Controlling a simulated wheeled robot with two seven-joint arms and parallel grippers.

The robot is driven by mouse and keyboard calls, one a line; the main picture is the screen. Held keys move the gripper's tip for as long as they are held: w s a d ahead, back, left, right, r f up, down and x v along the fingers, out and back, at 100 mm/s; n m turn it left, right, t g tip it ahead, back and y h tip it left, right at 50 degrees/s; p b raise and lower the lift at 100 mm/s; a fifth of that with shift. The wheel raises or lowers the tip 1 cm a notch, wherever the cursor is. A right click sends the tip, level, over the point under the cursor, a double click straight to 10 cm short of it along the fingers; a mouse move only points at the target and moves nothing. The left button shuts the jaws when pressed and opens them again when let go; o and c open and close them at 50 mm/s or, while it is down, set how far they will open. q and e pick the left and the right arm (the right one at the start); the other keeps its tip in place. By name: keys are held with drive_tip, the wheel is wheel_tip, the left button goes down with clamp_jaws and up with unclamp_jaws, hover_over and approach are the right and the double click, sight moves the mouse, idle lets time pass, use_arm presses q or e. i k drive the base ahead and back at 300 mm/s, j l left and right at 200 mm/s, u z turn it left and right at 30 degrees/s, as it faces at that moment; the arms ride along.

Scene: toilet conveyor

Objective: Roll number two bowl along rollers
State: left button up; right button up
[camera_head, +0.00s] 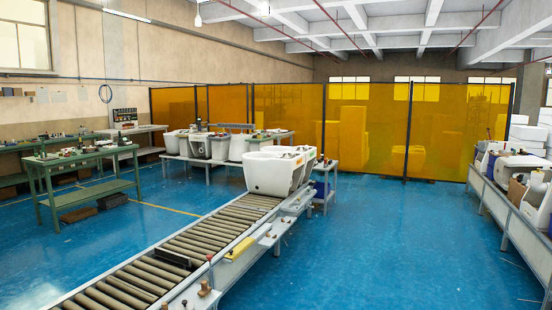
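A white toilet bowl (272,172) sits at the far end of the roller conveyor (175,247). The conveyor runs from the near bottom left up to the bowl, and most of its rollers are bare. Another white form shows close behind the bowl, partly hidden by it. I cannot read a number on any bowl. Neither of my grippers is in view.
A dark block (172,258) lies across the near rollers. A side shelf (262,241) with a yellow item and small parts runs along the conveyor's right. Green workbenches (85,158) stand left. A loaded bench (516,205) stands right. Blue floor between is clear.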

sight(267, 174)
drive_tip(key=z, duration=0.15)
drive_tip(key=i, duration=6.6)
drive_tip(key=l+u, duration=0.15)
drive_tip(key=l, duration=0.1)
